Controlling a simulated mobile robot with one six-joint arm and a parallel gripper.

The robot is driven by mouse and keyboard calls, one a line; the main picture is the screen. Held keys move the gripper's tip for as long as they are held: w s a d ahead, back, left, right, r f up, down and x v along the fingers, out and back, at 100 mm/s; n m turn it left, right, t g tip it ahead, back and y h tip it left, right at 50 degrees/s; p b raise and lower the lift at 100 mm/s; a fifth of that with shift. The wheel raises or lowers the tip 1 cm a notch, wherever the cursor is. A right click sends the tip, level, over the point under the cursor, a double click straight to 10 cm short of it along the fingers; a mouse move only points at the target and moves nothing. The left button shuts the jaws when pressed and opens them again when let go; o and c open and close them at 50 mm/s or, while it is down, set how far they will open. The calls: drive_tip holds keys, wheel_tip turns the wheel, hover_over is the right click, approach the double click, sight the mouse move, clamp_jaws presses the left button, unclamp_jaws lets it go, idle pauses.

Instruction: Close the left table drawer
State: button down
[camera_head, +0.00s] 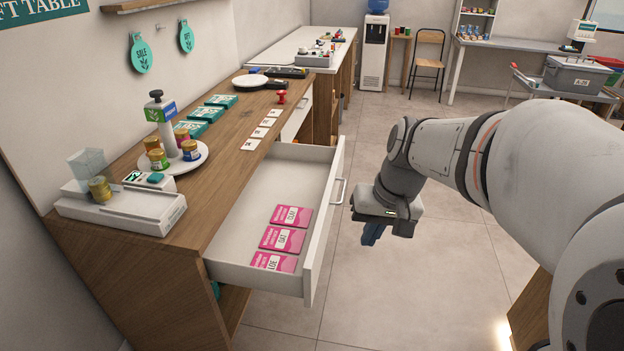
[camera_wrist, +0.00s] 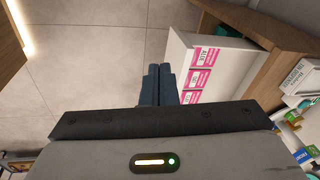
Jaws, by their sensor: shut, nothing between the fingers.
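The left table drawer (camera_head: 250,190) is pulled far out of the wooden table (camera_head: 215,135) in the head view. It is white, with a metal handle (camera_head: 341,191) on its front panel. Several pink packets (camera_head: 283,239) lie inside it. My gripper (camera_head: 372,236) is to the right of the drawer front, apart from it, and points down. In the wrist view my gripper (camera_wrist: 159,72) has its dark blue fingers together with nothing between them. The drawer (camera_wrist: 180,55) shows to the right of the fingers there, with the pink packets (camera_wrist: 198,73) in it.
On the tabletop stand a white scale-like device (camera_head: 125,205), a round white stand (camera_head: 185,160) with jars, green boxes (camera_head: 207,113) and white cards (camera_head: 258,132). A second drawer (camera_head: 297,117) lies farther along. The floor (camera_head: 400,285) around my gripper is clear. A wooden edge (camera_head: 530,310) is at lower right.

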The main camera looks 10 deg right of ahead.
drive_tip(key=w+d+f+m+y+b, duration=0.1)
drive_tip(key=w+d+f+y+b, duration=0.2)
drive_tip(key=w+f, duration=0.55)
drive_tip(key=w+d+f+m+t+y+b, duration=0.15)
drive_tip(key=w+d+f+b, duration=0.25)
drive_tip(key=w+f+b, duration=0.45)
drive_tip(key=w+d+f+y+b, duration=0.1)
drive_tip(key=w+d+f+y, duration=0.2)
drive_tip(key=w+f, duration=0.55)
drive_tip(key=w+a+f+b, duration=0.1)
drive_tip(key=w+a, duration=0.1)
drive_tip(key=a, duration=0.3)
drive_tip(key=w+a+f+b, duration=0.1)
drive_tip(key=w+a+f, duration=0.1)
drive_tip(key=a, duration=0.3)
drive_tip(key=shift+w+a+f, duration=0.2)
drive_tip(key=shift+w+f, duration=0.1)
drive_tip(key=shift+w, duration=0.35)
drive_tip(key=shift+h, duration=0.25)
